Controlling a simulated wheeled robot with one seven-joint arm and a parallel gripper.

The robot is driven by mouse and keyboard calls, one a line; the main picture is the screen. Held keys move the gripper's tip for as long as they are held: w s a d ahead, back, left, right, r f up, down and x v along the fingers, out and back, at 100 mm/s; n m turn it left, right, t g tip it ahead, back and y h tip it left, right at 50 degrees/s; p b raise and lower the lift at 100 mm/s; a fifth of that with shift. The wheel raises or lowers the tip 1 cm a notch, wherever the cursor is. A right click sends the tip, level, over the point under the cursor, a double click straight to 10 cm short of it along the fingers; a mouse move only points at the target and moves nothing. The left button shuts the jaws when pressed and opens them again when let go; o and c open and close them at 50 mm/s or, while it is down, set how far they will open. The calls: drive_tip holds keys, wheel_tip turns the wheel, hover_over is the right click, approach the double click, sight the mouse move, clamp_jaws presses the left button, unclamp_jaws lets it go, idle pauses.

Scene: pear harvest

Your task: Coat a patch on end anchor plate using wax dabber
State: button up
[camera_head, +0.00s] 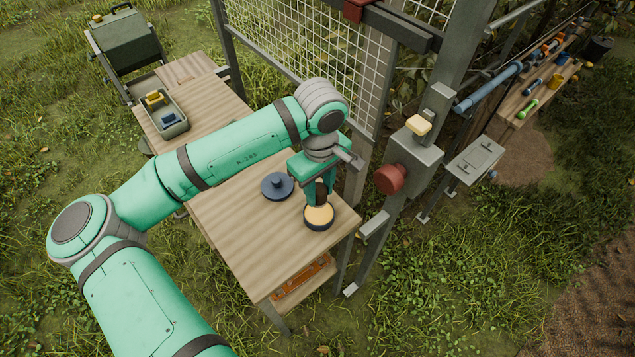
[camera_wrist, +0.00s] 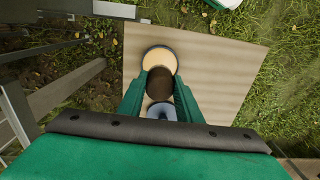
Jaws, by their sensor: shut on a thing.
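My gripper (camera_head: 319,188) is shut on the wax dabber, whose dark brown body (camera_wrist: 160,84) shows between the green fingers in the wrist view. It points down over a round dark tin of pale yellow wax (camera_head: 318,217), near the right corner of the wooden table. The tin also shows in the wrist view (camera_wrist: 159,58), just beyond the dabber. I cannot tell whether the dabber touches the wax. A grey plate-like box (camera_head: 417,152) on the leaning steel post, right of the table, looks like the end anchor plate; a red round knob (camera_head: 390,179) sits on its side.
A dark blue lid (camera_head: 277,186) with a knob lies left of the tin. A grey tray (camera_head: 164,118) stands on the table's far end. A wire mesh panel (camera_head: 315,50) rises behind the table. A yellow block (camera_head: 418,124) tops the grey box. Bare tabletop lies in front (camera_head: 255,250).

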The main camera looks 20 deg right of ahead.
sight(319, 203)
drive_tip(key=shift+f, duration=2.35)
drive_tip(key=shift+f, duration=0.6)
idle(0.5)
drive_tip(key=shift+r, duration=0.1)
drive_tip(key=shift+r, duration=3.45)
